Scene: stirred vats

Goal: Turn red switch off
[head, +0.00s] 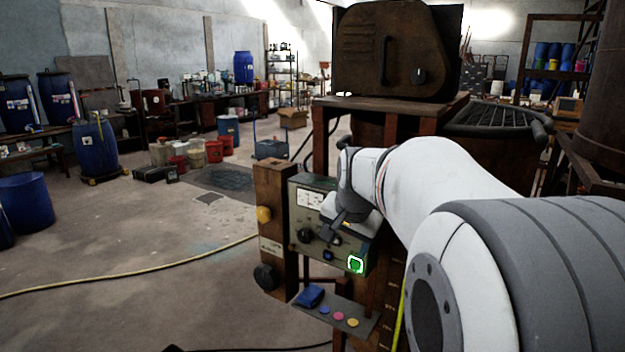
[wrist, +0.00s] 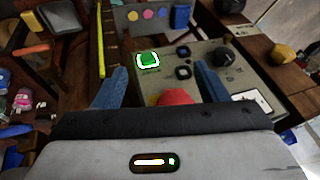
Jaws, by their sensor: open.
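A red rounded part (wrist: 176,97), seemingly the red switch, shows on the control panel (wrist: 208,62) in the wrist view. Its near side is hidden by my gripper's body. My gripper (wrist: 160,70) is open, with one blue finger on each side of the red part. I cannot tell whether either finger touches it. In the head view, my gripper (head: 340,230) is in front of the grey-green control panel (head: 308,258), and the red switch is hidden there. A green lit switch (head: 355,264) is on the panel; it also shows in the wrist view (wrist: 148,60).
A black knob (head: 305,236) and a small blue-black knob (head: 328,255) are on the panel. A wooden post (head: 272,185) with a yellow knob (head: 264,214) stands left of it. A shelf (head: 362,326) with coloured discs is below. Open floor lies to the left.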

